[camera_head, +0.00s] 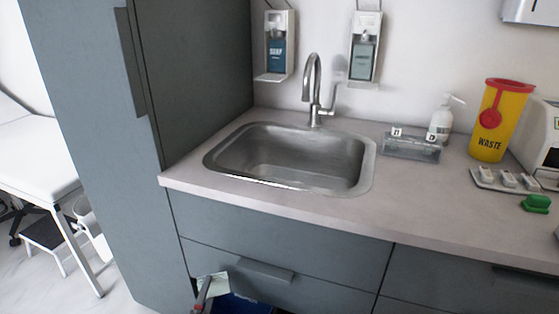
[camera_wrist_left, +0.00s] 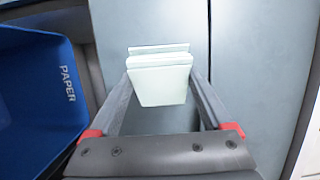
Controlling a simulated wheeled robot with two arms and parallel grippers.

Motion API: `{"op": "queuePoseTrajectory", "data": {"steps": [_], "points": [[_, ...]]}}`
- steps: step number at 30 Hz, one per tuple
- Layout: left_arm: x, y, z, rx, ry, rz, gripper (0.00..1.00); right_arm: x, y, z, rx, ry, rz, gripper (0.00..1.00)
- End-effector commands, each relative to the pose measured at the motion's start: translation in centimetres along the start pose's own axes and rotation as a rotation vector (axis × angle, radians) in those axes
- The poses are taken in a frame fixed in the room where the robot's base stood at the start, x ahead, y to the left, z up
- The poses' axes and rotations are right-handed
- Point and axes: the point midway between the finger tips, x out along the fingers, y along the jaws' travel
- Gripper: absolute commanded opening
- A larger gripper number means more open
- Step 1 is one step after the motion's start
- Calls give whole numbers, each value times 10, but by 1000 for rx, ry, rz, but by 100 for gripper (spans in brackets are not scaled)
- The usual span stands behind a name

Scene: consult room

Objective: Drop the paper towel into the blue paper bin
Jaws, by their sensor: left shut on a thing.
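The paper towel is a pale, folded white pad (camera_wrist_left: 160,82), held between the fingertips of my left gripper (camera_wrist_left: 160,75). In the head view the towel (camera_head: 218,281) and my left gripper (camera_head: 207,284) show low in the picture, in front of the drawers. The blue paper bin (camera_wrist_left: 35,95), marked PAPER, is open and stands to the left of the gripper in the left wrist view. In the head view only part of the bin (camera_head: 236,304) shows at the bottom edge. The towel is beside the bin's opening in the wrist view, not over it. My right gripper is out of view.
Grey drawer fronts (camera_head: 280,245) stand behind the gripper under a counter (camera_head: 430,210) with a steel sink (camera_head: 300,165). A yellow WASTE container (camera_head: 491,125) stands at the right of the counter. A tall grey cabinet (camera_head: 190,70) is at left, with a white couch (camera_head: 35,150) beyond.

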Motion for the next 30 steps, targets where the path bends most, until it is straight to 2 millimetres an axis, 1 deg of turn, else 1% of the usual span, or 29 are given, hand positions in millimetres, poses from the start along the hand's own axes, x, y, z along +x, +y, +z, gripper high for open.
{"op": "queuePoseTrajectory", "data": {"steps": [9, 13, 17, 24, 25, 27, 30], "points": [[0, 38, 0, -2, 0, 0, 31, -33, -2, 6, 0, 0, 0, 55], [0, 52, 0, -1, 1, 0, 31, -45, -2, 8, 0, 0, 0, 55], [0, 57, 0, -2, 0, 0, 31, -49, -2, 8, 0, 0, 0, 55], [0, 55, -1, -1, 0, 0, 31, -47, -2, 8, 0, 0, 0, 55], [0, 55, -1, -1, 1, 0, 89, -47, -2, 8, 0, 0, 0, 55], [0, 55, -1, -1, 1, 0, 100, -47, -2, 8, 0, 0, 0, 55], [0, 55, -1, -1, 1, -1, 100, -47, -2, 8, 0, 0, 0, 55]]}}
